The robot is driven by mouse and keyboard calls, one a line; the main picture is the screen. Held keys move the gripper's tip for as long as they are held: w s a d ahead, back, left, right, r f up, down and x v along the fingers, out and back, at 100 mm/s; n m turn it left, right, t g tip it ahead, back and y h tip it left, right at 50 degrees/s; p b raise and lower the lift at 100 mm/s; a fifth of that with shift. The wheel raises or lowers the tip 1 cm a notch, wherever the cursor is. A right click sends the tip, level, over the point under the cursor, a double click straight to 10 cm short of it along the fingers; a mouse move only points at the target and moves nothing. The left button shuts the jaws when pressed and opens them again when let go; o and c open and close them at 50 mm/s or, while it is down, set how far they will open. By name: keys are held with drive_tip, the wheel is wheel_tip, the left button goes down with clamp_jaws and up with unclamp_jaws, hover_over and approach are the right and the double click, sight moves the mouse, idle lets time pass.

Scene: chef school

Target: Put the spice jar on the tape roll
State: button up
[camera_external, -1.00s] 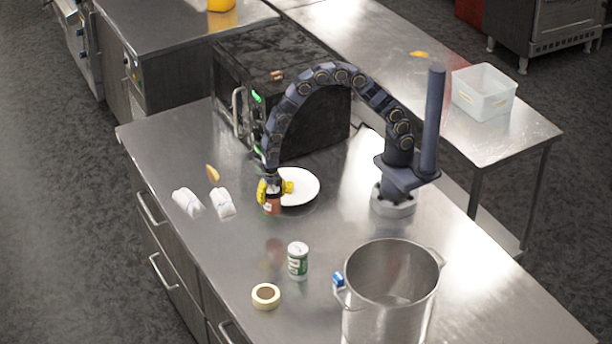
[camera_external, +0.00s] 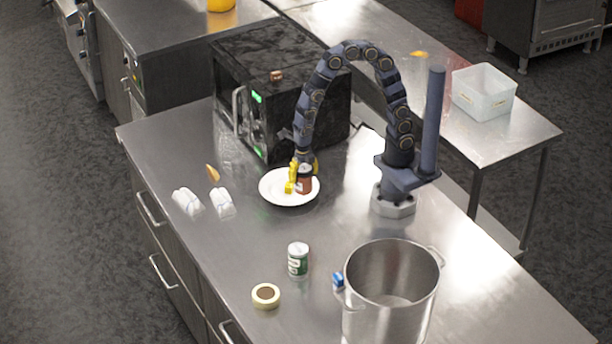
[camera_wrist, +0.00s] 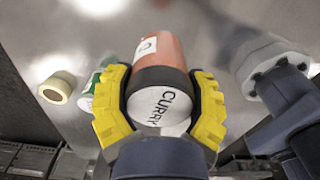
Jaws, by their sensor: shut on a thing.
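The spice jar (camera_external: 305,184) is reddish with a dark cap. In the wrist view the jar (camera_wrist: 165,52) shows a white lid top marked "CURRY". My gripper (camera_external: 302,178) has its yellow fingers shut on the jar around its cap; it also shows in the wrist view (camera_wrist: 160,105). In the external view the jar appears over the white plate; I cannot tell how high it is above it. The tape roll (camera_external: 265,296) is cream-coloured and lies flat near the counter's front left edge, with nothing on it. It shows at the left in the wrist view (camera_wrist: 57,87).
A green and white can (camera_external: 298,261) stands between the plate (camera_external: 270,190) and the tape roll. A large steel pot (camera_external: 390,305) and a small blue item (camera_external: 338,281) are right of the roll. Two white wrapped items (camera_external: 204,202) lie left. A black microwave (camera_external: 290,110) stands behind.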

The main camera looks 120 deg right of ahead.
drive_tip(key=w+a+r+n, duration=0.1)
drive_tip(key=w+a+r, duration=0.1)
drive_tip(key=w+a, duration=0.65)
drive_tip(key=w+a+r+n, duration=0.1)
drive_tip(key=w+a, duration=0.4)
drive_tip(key=a, duration=0.7)
hover_over(264, 297)
drive_tip(key=shift+s+f, duration=0.1)
drive_tip(key=shift+f, duration=4.4)
drive_tip(key=shift+w+f, duration=0.2)
drive_tip(key=shift+f, duration=1.55)
drive_tip(key=shift+f, duration=0.15)
drive_tip(key=o, duration=1.2)
